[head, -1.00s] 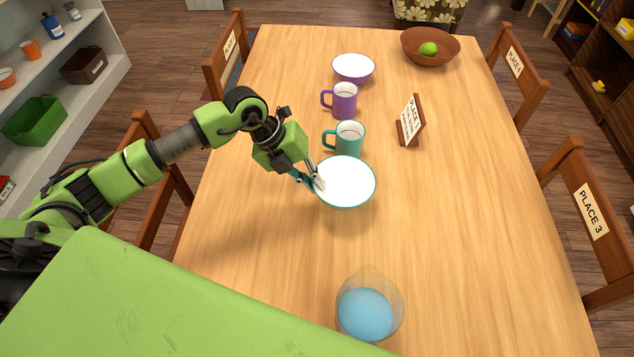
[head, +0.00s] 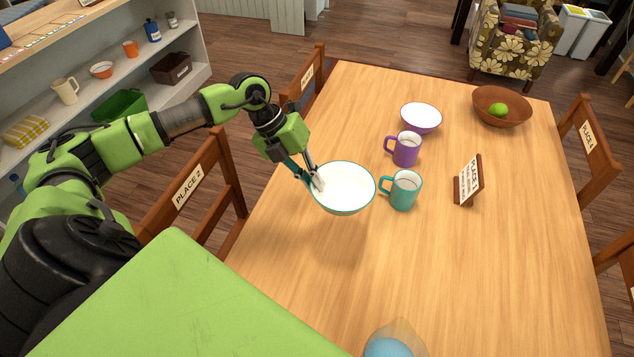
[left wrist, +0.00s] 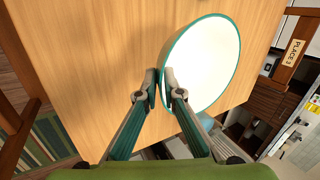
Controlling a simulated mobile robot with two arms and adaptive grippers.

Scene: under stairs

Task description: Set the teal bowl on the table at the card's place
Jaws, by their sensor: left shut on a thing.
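The teal bowl (head: 345,186), white inside with a teal rim, is held by its left rim in my left gripper (head: 316,183). It appears raised above the table (head: 480,290), near its left side. In the left wrist view the fingers (left wrist: 164,88) pinch the rim of the bowl (left wrist: 208,62). A wooden stand with a card (head: 469,181) is on the table to the right; its top line seems to read PLACE 1, with the smaller lines unclear. My right gripper is out of view.
A teal mug (head: 404,190) stands just right of the bowl. Behind are a purple mug (head: 407,149), a purple bowl (head: 421,118) and a brown bowl (head: 500,108) with a green fruit. A jug (head: 392,342) is at the front. Labelled chairs (head: 205,180) surround the table; its right-front area is clear.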

